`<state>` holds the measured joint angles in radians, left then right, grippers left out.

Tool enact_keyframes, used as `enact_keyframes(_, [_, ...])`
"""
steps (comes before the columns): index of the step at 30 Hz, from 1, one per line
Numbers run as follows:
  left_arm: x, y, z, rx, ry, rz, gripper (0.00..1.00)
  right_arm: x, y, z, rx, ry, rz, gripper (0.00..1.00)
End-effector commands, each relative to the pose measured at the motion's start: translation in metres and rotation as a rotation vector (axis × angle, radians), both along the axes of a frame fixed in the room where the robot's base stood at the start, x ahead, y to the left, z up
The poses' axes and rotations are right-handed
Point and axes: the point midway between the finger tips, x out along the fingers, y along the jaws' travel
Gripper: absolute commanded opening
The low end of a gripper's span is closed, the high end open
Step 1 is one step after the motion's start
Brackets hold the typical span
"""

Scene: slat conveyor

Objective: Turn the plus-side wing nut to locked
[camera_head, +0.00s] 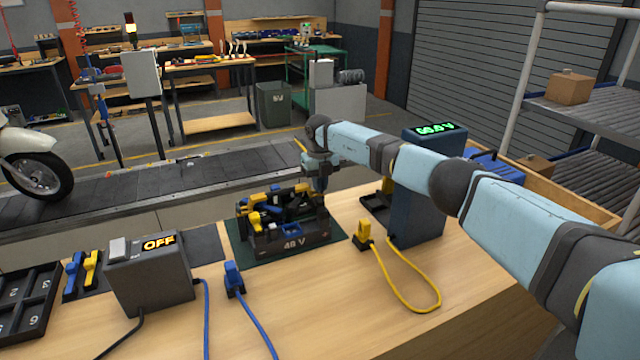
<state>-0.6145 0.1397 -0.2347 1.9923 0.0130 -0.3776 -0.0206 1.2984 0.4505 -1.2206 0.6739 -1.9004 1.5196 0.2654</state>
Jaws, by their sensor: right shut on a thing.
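The battery box (285,240), dark and marked "48 V", stands on a green mat (340,236) on the wooden bench. Yellow and blue parts sit on top of it. My right gripper (318,190) reaches in from the right and points down at the back right corner of the box. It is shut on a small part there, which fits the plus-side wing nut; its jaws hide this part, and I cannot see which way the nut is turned. My left gripper is out of view.
A dark post (415,200) with a green "60.0 V" readout stands right of the box. A yellow plug (363,236) and a blue plug (233,278) with cables lie in front. A grey unit (148,280) reading "OFF" is at left. The conveyor (150,185) runs behind.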

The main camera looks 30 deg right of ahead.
Motion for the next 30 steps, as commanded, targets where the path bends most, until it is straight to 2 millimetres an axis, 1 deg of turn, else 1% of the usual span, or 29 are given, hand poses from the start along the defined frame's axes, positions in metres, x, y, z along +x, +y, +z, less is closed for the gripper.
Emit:
enact_keyframes(1, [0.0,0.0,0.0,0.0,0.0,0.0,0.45,0.001,0.0,0.001,0.001,-0.002,-0.001,0.09])
enact_keyframes(4, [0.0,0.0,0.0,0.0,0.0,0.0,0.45,0.0,0.0,0.001,0.0,-0.002,0.0,0.32])
enact_keyframes(12, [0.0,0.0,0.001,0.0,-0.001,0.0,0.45,0.0,0.0,0.001,0.0,-0.001,0.0,0.33])
enact_keyframes(16, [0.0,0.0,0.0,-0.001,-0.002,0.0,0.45,0.001,0.0,0.008,0.0,-0.003,0.001,0.33])
enact_keyframes(20, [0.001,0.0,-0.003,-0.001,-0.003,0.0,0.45,0.001,-0.001,0.029,0.0,-0.005,0.0,0.33])
enact_keyframes(27, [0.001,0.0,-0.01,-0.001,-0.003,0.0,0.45,0.001,0.0,0.084,0.0,-0.005,0.001,0.33])
enact_keyframes(30, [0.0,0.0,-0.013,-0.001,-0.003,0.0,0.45,0.001,0.0,0.105,0.0,-0.005,0.0,0.33])
